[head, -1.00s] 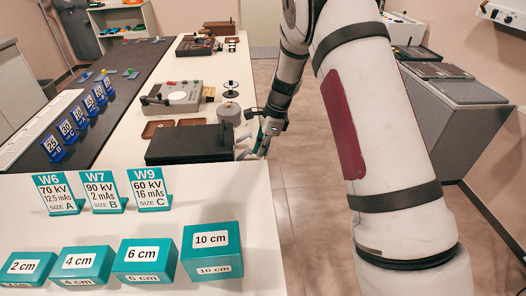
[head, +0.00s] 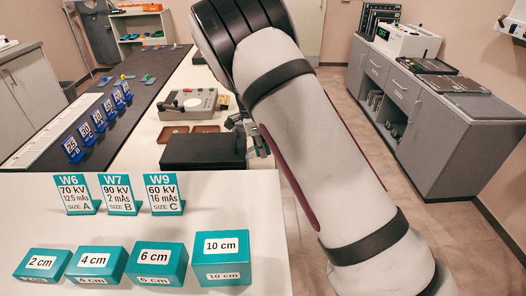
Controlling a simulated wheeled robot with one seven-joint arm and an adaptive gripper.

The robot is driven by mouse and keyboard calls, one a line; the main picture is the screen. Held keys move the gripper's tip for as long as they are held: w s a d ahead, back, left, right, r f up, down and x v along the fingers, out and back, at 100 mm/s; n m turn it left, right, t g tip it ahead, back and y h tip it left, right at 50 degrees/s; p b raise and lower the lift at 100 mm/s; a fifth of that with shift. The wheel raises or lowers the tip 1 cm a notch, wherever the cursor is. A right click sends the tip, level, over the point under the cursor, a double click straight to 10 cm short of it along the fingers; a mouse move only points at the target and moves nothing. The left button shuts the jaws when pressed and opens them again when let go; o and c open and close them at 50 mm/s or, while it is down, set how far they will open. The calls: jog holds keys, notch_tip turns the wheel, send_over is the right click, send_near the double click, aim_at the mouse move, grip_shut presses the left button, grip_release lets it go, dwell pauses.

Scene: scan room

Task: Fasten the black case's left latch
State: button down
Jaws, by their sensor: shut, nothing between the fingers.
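The black case (head: 203,151) lies flat on the white table, its lid looking shut. Its latches are too small or hidden to make out, so I cannot tell how the left one stands. My gripper (head: 263,151) is at the case's right end, over the table's right edge, partly covered by my arm. Its fingers are shut and empty. I cannot tell whether they touch the case.
A grey device (head: 188,103) and brown trays (head: 206,129) lie behind the case. Teal sign stands (head: 118,194) and teal blocks (head: 222,258) fill the near table. A grey cabinet (head: 437,120) stands right, with open floor between.

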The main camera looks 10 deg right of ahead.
jog(key=shift+r, duration=0.6)
jog(key=shift+r, duration=0.1)
jog(key=v, duration=1.2)
